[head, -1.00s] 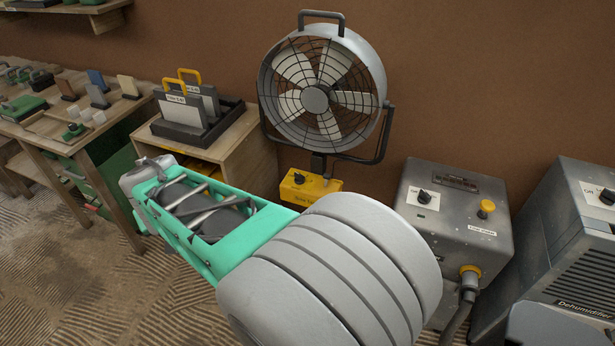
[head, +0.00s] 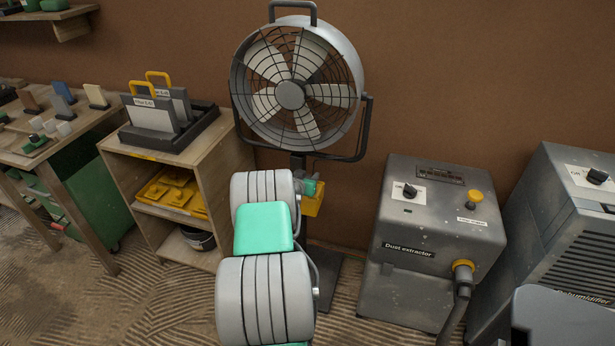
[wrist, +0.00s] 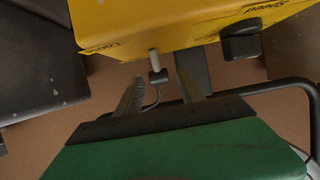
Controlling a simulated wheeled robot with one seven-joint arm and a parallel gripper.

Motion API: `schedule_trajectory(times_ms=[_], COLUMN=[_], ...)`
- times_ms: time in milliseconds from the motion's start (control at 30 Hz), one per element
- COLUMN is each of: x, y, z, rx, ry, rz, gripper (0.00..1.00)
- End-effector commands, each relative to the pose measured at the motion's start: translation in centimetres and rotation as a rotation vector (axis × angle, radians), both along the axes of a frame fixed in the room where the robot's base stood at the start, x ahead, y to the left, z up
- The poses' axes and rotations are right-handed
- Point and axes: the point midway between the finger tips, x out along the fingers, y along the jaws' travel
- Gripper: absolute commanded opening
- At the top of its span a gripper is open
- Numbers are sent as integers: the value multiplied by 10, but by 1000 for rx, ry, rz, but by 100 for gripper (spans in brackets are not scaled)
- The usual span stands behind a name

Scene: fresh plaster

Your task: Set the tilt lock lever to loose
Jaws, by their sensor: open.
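The tilt lock lever (wrist: 153,62) is a short pale rod with a dark end, on the yellow control box (wrist: 180,22) in the wrist view. A partly readable label that looks like "Loose" (wrist: 103,47) is left of it. My gripper (wrist: 160,77) is open, one finger on each side of the lever's dark end in the picture; I see no clear contact. In the head view the yellow box (head: 314,203) is on the fan stand, partly hidden by my arm, and the lever is not visible there.
The fan (head: 291,95) stands against the brown wall. A dust extractor (head: 440,235) and a dehumidifier (head: 565,225) are to the right. A wooden shelf unit (head: 180,175) is to the left. A black speed knob (wrist: 241,42) is on the same box.

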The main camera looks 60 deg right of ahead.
Motion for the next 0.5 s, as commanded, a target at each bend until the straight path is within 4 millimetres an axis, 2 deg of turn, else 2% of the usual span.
schedule_trajectory(times_ms=[100, 333, 500], x=[1, 2, 2], y=[-7, -7, -7], z=[-3, -3, -3], rx=[1, 1, 1], ry=[1, 1, 0], rz=[1, 1, 2], gripper=[45, 45, 31])
